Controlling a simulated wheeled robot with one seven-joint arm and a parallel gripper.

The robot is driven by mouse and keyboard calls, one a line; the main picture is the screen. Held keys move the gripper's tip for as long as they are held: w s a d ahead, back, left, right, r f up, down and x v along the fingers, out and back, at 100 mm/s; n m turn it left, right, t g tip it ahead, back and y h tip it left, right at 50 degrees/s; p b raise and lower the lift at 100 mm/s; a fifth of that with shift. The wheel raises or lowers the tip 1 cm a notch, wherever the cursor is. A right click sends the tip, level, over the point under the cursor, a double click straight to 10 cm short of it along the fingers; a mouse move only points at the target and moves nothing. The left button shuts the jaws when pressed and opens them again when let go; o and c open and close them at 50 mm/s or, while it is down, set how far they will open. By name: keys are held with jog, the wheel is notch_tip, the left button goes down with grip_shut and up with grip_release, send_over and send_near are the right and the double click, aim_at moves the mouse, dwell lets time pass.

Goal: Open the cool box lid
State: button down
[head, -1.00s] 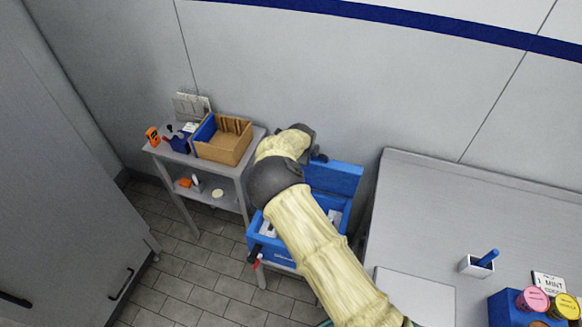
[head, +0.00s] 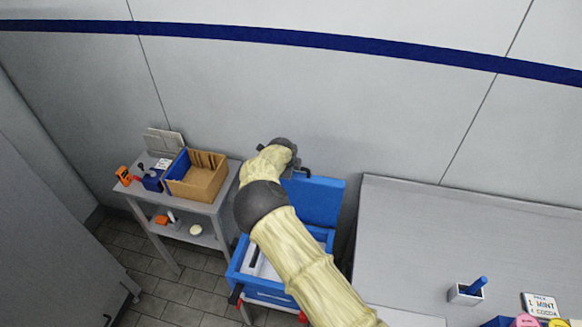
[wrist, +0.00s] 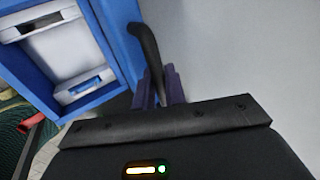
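The blue cool box (head: 262,293) stands open, its blue lid (head: 318,202) raised at the back against the wall side. The wrist view shows the blue box (wrist: 38,98) with its pale interior at upper left. A black curved handle (wrist: 150,48) rises beside the blue lid panel (wrist: 120,35). My gripper (head: 298,172) is at the lid's upper left edge. In the wrist view its dark purple fingers (wrist: 160,87) lie on both sides of the black handle and look closed on it. My arm hides part of the box.
A grey side table (head: 222,203) left of the box holds a cardboard box (head: 198,182) and small tools. A grey counter (head: 440,235) stands at the right with a white pen holder (head: 465,294). The wall is close behind the lid.

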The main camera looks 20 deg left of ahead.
jog(key=c, duration=1.5)
grip_release()
jog(key=shift+s+d+f, duration=0.1)
jog(key=shift+d, duration=0.05)
jog(key=shift+c, duration=0.2)
jog(key=shift+s+a, duration=0.15)
jog(key=shift+a, duration=0.05)
jog(key=shift+s+r, duration=0.15)
jog(key=shift+r, duration=0.2)
jog(key=b+v, duration=0.4)
jog(key=v, duration=1.2)
jog(key=shift+r+b, duration=0.35)
jog(key=shift+b, duration=0.05)
jog(key=shift+s+d, duration=0.1)
